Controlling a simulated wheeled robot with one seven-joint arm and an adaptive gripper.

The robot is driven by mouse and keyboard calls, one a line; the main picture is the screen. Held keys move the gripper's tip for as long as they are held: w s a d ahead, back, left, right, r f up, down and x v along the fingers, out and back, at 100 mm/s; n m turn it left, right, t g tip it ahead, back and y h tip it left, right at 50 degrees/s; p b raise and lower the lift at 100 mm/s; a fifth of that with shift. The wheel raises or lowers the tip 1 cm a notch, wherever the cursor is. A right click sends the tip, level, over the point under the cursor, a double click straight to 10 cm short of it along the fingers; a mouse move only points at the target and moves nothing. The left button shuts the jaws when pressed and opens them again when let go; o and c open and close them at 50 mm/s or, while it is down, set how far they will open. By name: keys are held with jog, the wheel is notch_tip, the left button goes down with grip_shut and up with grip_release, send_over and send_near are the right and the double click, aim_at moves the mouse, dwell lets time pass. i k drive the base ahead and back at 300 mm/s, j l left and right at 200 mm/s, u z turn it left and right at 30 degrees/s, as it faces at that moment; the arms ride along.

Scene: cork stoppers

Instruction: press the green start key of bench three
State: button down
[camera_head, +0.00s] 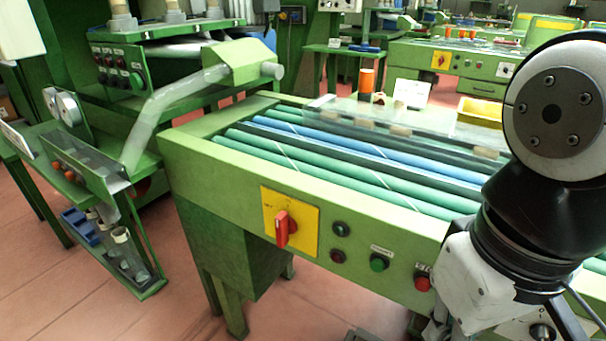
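A green bench (225,171) with long green and blue rollers stands in front of me; I cannot read a bench number on it. Its front panel has a green key (378,264) under a small white label. A red key (422,283) under a similar label is to its right. To its left are a dark green key (341,229) and a dark red key (338,256). My arm fills the right side, its pale lower part just right of the red key. My gripper's fingers are not visible, so their distance from the green key is hidden.
A yellow plate with a red rotary switch (283,229) sticks out left of the keys. A clear cover (400,125) lies over the rollers. Another green machine with a sloping chute (165,105) stands at left. Open tiled floor (110,280) shows at lower left.

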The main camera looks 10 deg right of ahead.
aim_at(377, 265)
jog(key=k+l+u, duration=0.35)
jog(key=k+l, duration=0.9)
jog(key=i+l, duration=0.35)
